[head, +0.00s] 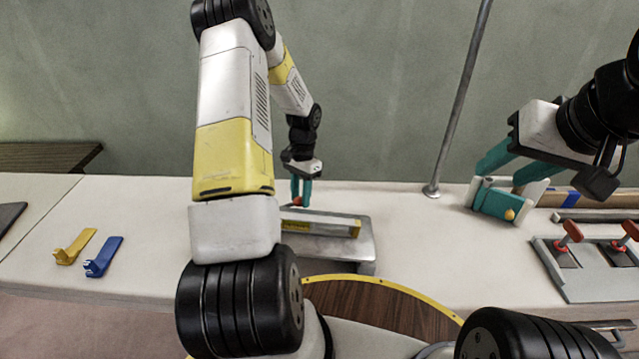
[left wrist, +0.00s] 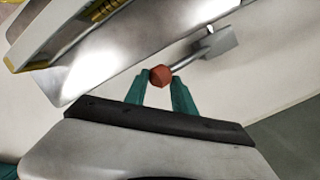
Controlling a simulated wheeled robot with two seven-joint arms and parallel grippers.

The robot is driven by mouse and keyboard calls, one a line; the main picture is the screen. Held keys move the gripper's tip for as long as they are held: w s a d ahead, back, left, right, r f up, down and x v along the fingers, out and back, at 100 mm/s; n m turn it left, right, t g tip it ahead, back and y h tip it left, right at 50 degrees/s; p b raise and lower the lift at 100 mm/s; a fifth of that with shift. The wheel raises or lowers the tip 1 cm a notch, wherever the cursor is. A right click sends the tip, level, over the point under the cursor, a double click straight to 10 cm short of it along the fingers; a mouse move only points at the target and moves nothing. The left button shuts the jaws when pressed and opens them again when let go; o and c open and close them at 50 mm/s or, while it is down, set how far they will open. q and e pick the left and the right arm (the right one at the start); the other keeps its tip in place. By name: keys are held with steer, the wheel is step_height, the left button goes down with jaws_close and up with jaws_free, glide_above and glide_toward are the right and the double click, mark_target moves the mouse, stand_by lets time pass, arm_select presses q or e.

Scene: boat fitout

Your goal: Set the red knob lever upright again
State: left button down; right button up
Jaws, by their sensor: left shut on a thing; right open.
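The red knob (left wrist: 161,75) sits between the teal fingertips of my left gripper (left wrist: 160,88) in the left wrist view. A grey metal shaft (left wrist: 186,62) runs from it to a grey block (left wrist: 217,42). In the head view my left gripper (head: 301,201) points down behind the grey metal housing (head: 362,249), shut on the knob, of which a little red (head: 297,201) shows. The shaft is hidden there, so I cannot tell its lean. My right gripper (head: 502,182) is open, above the far right of the bench.
A teal and white part with a yellow knob (head: 509,214) stands below my right gripper. A grey pole (head: 460,95) rises from the bench. Yellow (head: 73,249) and blue (head: 103,258) brackets lie left.

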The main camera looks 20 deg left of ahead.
arm_select(q)
steer(key=a+r+h, duration=0.1)
steer(key=s+a+r+h, duration=0.1)
steer(key=h, duration=0.1)
steer(key=a+r+t+h, duration=0.1)
steer(key=a, duration=0.1)
steer(key=shift+s+a+r, duration=0.1)
steer(key=shift+s+r, duration=0.15)
steer(key=shift+s, duration=0.05)
steer(key=s+a+r+m+t+h, duration=0.1)
steer(key=s+a+r+h, duration=0.1)
steer(key=a+h, duration=0.4)
steer(key=shift+a+h, duration=0.4)
steer(key=shift+a, duration=0.75)
steer(key=c, duration=1)
jaws_free()
steer(key=shift+s+a, duration=0.1)
steer(key=shift+a, duration=0.05)
steer(key=shift+r, duration=0.15)
steer(key=shift+r, duration=0.1)
steer(key=v, duration=0.7)
steer(key=shift+a+r, duration=0.15)
steer(key=shift+a, duration=0.05)
